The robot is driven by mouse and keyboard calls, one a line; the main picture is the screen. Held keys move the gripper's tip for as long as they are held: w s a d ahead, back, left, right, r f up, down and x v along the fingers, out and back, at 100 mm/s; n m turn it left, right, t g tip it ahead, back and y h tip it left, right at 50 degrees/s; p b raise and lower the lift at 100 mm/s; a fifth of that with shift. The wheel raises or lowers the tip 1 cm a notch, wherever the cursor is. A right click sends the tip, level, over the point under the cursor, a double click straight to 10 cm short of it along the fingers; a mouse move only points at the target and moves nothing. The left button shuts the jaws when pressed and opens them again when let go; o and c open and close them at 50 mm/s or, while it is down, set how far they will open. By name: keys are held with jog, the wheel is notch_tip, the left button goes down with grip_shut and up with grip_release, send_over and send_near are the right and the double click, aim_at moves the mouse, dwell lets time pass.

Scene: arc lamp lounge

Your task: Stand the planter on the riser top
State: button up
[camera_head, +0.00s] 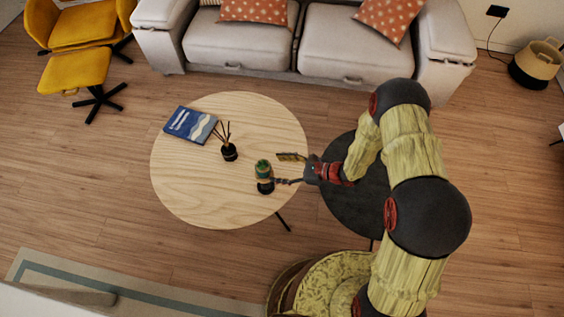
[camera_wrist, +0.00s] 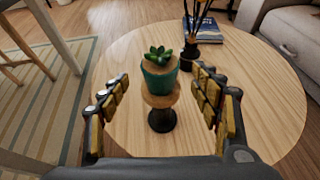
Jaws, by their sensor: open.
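The planter (camera_wrist: 160,82) is a small green pot with a green succulent in it; it also shows in the head view (camera_head: 263,167). It looks upright on the riser (camera_wrist: 162,119), which has a round wooden top and a dark flared stem and stands on the wooden table; the riser also shows in the head view (camera_head: 265,187). My gripper (camera_head: 279,169) is open, just right of the planter in the head view. In the wrist view its fingers (camera_wrist: 160,75) are spread to either side of the planter, with visible gaps. The planter's far side is hidden.
The round wooden table (camera_head: 200,200) also holds a black reed diffuser (camera_head: 229,152) and a blue book (camera_head: 190,125) farther back. A lower dark round table (camera_head: 345,205) is under my arm. A sofa (camera_head: 245,45) stands behind. The table's front left is clear.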

jog(key=s+d+r+n+g+h, duration=0.2)
jog(key=r+n, duration=0.4)
jog(key=r, duration=0.6)
jog(key=s+d+r+n+g+h, duration=0.1)
jog(key=s+d+r+n+g, duration=0.3)
jog(key=r, duration=0.9)
jog(key=s+d+r+n+t+h, duration=0.4)
jog(key=s+d+r, duration=0.3)
jog(key=d+r, duration=0.2)
jog(key=s+d+r+n+t+h, duration=0.4)
jog(key=s+d+r+n+h, duration=0.2)
jog(key=d+r, duration=0.3)
jog(key=shift+s+d+r+t, duration=0.2)
jog(key=shift+s+r+t, duration=0.2)
jog(key=shift+r, duration=0.45)
